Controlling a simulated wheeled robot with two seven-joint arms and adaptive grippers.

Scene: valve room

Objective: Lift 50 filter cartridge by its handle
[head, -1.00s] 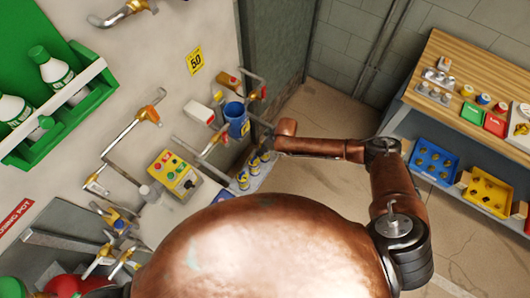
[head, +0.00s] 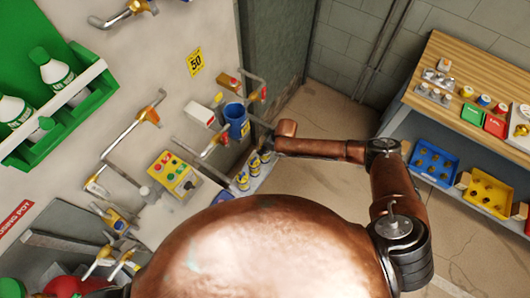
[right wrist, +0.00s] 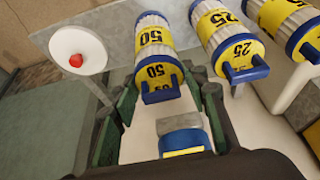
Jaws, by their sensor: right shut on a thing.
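The 50 filter cartridge (right wrist: 154,42) is a pale pleated cylinder with a yellow band and a blue end cap with a blue handle (right wrist: 161,89), in the right wrist view. My right gripper (right wrist: 167,90) has its dark green fingers on either side of this handle end and is shut on it; the exact contact is hard to see. Two cartridges marked 25 (right wrist: 236,47) stand to its right. In the head view several small yellow-banded cartridges (head: 243,181) sit beside the wall, and my copper right arm hides the gripper. My left gripper is out of view.
A white disc with a red centre (right wrist: 78,52) is left of the cartridge. A blue and yellow object (right wrist: 184,141) is low between my fingers. Wall pipes, a yellow button panel (head: 172,176) and a blue container (head: 236,119) are near the cartridges. A workbench (head: 480,62) stands right.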

